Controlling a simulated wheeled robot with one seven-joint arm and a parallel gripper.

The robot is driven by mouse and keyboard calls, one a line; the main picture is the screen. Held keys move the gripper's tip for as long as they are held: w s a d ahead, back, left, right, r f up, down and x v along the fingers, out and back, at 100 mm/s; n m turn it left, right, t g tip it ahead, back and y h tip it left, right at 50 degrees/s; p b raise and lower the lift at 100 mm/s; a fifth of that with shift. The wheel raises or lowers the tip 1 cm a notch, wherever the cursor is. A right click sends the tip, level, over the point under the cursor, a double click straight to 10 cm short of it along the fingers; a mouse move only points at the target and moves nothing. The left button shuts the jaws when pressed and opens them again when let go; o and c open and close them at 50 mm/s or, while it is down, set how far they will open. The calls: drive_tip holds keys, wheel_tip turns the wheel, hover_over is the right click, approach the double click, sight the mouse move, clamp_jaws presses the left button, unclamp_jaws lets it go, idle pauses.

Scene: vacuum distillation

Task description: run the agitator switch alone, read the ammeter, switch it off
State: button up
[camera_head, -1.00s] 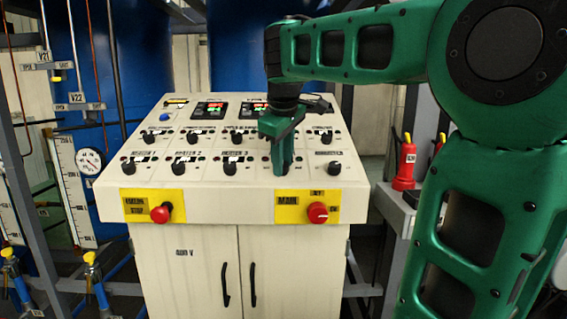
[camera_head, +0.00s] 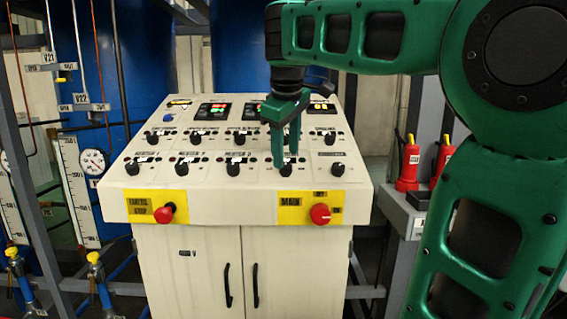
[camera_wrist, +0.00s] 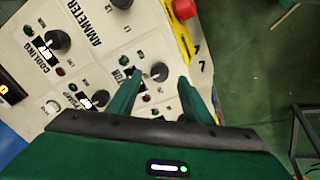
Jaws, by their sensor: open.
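The white control panel (camera_head: 270,205) carries two rows of black rotary knobs. My open gripper (camera_head: 287,158) is over a front-row knob (camera_head: 288,166), second from the right, and its fingers partly cover it. In the wrist view my open gripper (camera_wrist: 160,82) has one finger on each side of the same knob (camera_wrist: 159,72), with a gap on both sides. That knob's label is partly hidden and I cannot read it. The knob marked AMMETER (camera_wrist: 122,3) is at the wrist view's top edge. A display with yellow digits (camera_head: 321,106) is at the panel's back right; its digits are too small to read.
A red stop button (camera_head: 165,213) and a red MAIN switch (camera_head: 320,214) are on the panel's front edge. The COOLING knob (camera_wrist: 58,40) and another labelled knob (camera_wrist: 98,98) are nearby. Red extinguisher-like cylinders (camera_head: 408,165) stand to the right.

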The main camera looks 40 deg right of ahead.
drive_tip(key=v, duration=0.7)
drive_tip(key=shift+w, duration=0.1)
drive_tip(key=shift+f, duration=0.1)
drive_tip(key=s+d+f+m+g, duration=0.1)
drive_tip(key=s+d+f+m, duration=0.2)
drive_tip(key=s+f, duration=0.35)
drive_tip(key=s+d+f+m+g, duration=0.2)
drive_tip(key=s+f, duration=0.2)
drive_tip(key=f, duration=0.6)
drive_tip(key=s+a+f+m+y, duration=0.1)
drive_tip(key=s+f+m, duration=0.2)
drive_tip(key=s+f, duration=0.4)
drive_tip(key=s+a+f+m+g+y, duration=0.1)
drive_tip(key=s+a+f+m+y, duration=0.1)
drive_tip(key=s+f, duration=0.5)
wheel_tip(320, 180, down, 3)
drive_tip(key=shift+a+m, duration=0.15)
drive_tip(key=shift+m, duration=0.25)
drive_tip(key=shift+w+f, duration=0.2)
drive_tip(key=shift+w, duration=0.5)
